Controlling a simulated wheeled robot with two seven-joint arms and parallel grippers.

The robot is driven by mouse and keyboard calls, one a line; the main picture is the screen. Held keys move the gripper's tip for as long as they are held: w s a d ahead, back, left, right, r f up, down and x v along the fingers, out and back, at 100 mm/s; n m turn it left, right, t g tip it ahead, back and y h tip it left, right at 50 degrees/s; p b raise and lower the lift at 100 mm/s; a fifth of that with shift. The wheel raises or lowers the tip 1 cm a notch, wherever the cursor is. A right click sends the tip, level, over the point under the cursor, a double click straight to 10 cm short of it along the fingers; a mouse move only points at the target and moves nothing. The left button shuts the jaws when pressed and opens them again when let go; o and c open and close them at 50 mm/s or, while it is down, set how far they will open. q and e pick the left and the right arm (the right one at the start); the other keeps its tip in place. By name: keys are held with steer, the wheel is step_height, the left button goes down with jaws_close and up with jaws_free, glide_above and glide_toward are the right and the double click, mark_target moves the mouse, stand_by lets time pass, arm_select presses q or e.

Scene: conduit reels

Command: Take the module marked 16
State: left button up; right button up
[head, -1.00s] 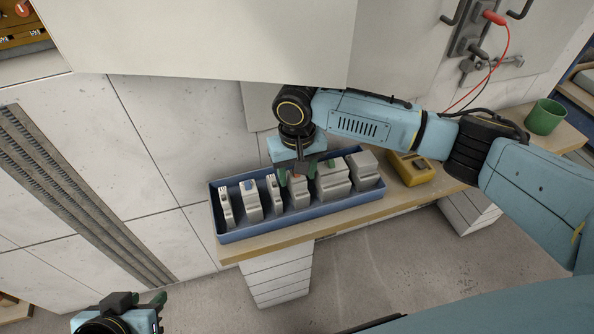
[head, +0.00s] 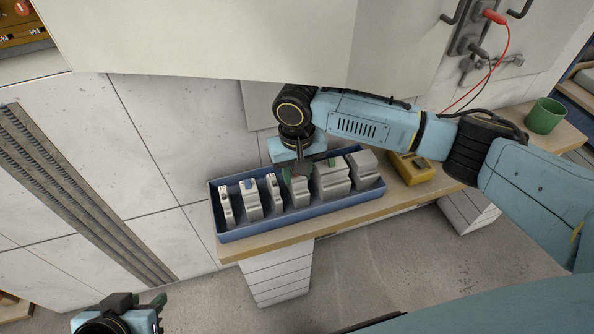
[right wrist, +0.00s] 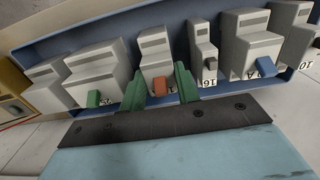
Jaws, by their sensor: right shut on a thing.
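A blue tray (head: 233,236) holds a row of grey modules. In the right wrist view, a narrow module with a dark lever (right wrist: 203,45) has a label beside its foot that reads like 16; in the head view it is the narrow one (head: 274,194) in mid-row. My right gripper (right wrist: 159,76) is shut on its neighbour, a grey module with an orange lever (right wrist: 157,45).
Beside the held module stand a wide module with a green lever (right wrist: 92,72) and, past the narrow one, a module with a blue lever (right wrist: 247,45). A yellow device (head: 411,168) and a green cup (head: 545,116) are on the wooden shelf (head: 270,248). A cabinet overhangs the tray.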

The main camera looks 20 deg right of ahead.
steer(key=shift+r+p, duration=1.05)
steer(key=shift+p, duration=0.55)
stand_by(0.6)
